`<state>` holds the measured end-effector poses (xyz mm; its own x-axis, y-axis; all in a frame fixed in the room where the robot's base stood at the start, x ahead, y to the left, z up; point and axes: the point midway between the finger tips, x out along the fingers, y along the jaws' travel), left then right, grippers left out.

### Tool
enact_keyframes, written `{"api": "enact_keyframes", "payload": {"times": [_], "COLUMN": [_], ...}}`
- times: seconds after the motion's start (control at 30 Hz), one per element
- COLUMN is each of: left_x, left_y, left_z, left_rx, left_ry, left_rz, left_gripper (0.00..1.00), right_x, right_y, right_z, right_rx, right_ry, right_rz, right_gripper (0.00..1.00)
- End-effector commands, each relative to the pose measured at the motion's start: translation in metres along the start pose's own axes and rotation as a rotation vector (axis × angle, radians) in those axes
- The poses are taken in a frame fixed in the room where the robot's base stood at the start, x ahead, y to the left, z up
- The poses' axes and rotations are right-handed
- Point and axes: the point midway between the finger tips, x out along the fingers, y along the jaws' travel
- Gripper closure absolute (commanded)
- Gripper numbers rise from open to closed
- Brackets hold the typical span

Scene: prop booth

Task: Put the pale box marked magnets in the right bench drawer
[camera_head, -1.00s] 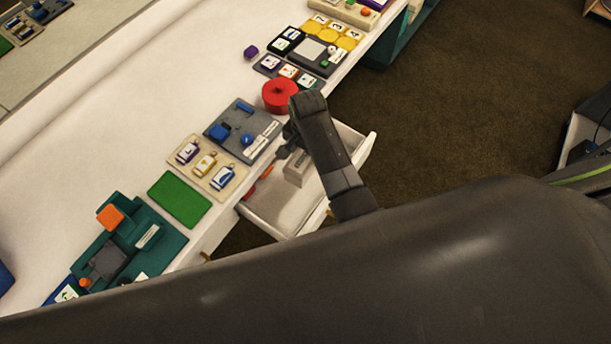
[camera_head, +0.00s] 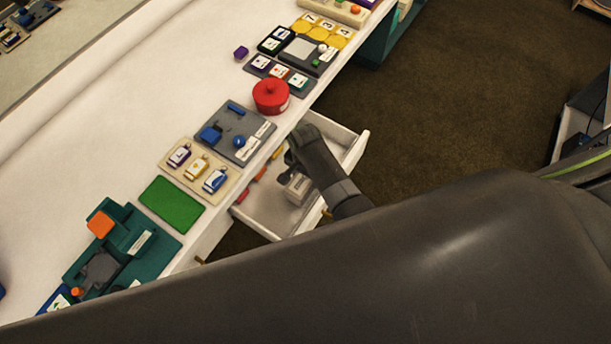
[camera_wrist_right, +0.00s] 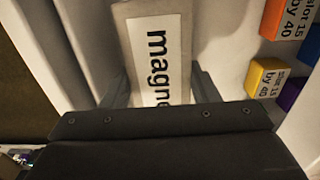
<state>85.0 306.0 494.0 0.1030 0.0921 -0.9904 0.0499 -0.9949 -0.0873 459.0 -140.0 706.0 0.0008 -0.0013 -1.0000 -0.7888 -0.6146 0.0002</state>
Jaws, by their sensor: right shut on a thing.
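The pale box marked magnets (camera_wrist_right: 155,50) is between the fingers of my right gripper (camera_wrist_right: 157,88) in the right wrist view; its label is partly hidden by the gripper. In the head view the pale box (camera_head: 298,188) shows within the outline of the open bench drawer (camera_head: 262,213), beside my right gripper (camera_head: 291,165). The gripper is shut on the box. I cannot tell whether the box touches the drawer floor. My left gripper is not in view.
Orange (camera_wrist_right: 285,18) and yellow (camera_wrist_right: 267,78) blocks with printed labels lie along one drawer side. A red round pot (camera_head: 270,97) stands on the bench edge above the drawer. A green mat (camera_head: 172,205) and several trays lie along the bench.

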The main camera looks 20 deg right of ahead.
Motion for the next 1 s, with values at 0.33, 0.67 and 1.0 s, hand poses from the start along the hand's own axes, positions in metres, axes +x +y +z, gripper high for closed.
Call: {"api": "enact_keyframes", "payload": {"times": [0.33, 0.67, 1.0], "left_x": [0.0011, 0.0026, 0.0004], "left_y": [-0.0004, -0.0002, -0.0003], "left_z": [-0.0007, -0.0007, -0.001], "left_rx": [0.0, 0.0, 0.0], "left_ry": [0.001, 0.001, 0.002], "left_rz": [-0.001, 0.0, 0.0], "left_gripper": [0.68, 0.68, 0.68], "right_x": [0.0082, 0.0115, 0.008], "right_y": [-0.0008, -0.0002, -0.0002], "right_z": [-0.0003, 0.0, 0.0], "right_rx": [0.001, 0.0, 0.001], "right_ry": [0.001, 0.0, 0.0], "right_rz": [-0.002, -0.001, -0.001], "right_gripper": [0.77, 0.25, 0.24]}}
